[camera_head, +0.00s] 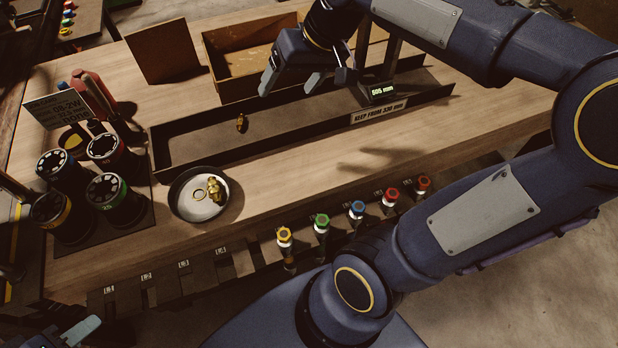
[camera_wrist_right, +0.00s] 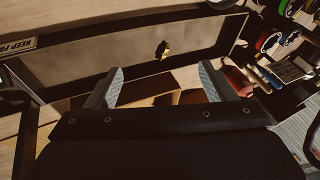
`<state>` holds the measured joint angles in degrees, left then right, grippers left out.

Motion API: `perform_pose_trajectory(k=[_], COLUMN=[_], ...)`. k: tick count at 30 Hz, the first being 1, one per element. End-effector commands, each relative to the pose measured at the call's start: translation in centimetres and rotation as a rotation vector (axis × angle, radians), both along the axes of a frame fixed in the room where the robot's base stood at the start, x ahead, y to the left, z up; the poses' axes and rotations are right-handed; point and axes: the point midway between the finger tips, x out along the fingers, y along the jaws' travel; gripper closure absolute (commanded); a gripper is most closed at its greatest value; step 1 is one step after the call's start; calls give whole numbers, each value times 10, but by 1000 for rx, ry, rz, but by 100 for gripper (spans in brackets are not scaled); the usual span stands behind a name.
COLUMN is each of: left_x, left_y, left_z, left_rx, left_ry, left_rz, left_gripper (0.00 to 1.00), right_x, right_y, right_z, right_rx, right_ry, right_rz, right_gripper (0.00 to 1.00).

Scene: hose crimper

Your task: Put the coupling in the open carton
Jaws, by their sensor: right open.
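A small brass coupling (camera_head: 241,122) lies in the long dark trough (camera_head: 300,118); it also shows in the right wrist view (camera_wrist_right: 164,48), beyond the fingertips. Another brass fitting (camera_head: 214,188) lies with a ring in a round dish (camera_head: 183,205); I cannot tell which brass piece the task means. The open carton (camera_head: 232,42) stands behind the trough with its flap up. My left gripper (camera_head: 82,330) shows only partly at the bottom left corner.
A display post (camera_head: 382,92) stands at the trough's right end. Dark cylinders with coloured rings (camera_head: 106,190) and a red bottle (camera_head: 92,92) crowd the left. Several colour-capped tools (camera_head: 321,222) line the front edge. Bare wood lies between dish and trough's front.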

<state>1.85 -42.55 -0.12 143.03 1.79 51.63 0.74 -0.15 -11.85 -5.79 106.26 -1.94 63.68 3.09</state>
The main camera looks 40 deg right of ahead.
Motion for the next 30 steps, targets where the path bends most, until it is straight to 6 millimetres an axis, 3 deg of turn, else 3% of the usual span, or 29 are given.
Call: perform_pose_trajectory(k=[1,6,12,18,30], left_x=[0,0,0,0,0], left_y=[0,0,0,0,0], left_z=[0,0,0,0,0], left_rx=[0,0,0,0,0], left_ry=[0,0,0,0,0], left_rz=[0,0,0,0,0], left_gripper=[64,64,64,64,64], right_x=[-24,-89,-132,-142,-142], right_y=[9,42,66,72,72], right_z=[-6,-39,-75,-86,-86], right_rx=[9,24,22,20,21], right_ry=[-22,-85,-125,-134,-132], right_rz=[7,32,45,47,48], right_gripper=[23,23,23,23,23])
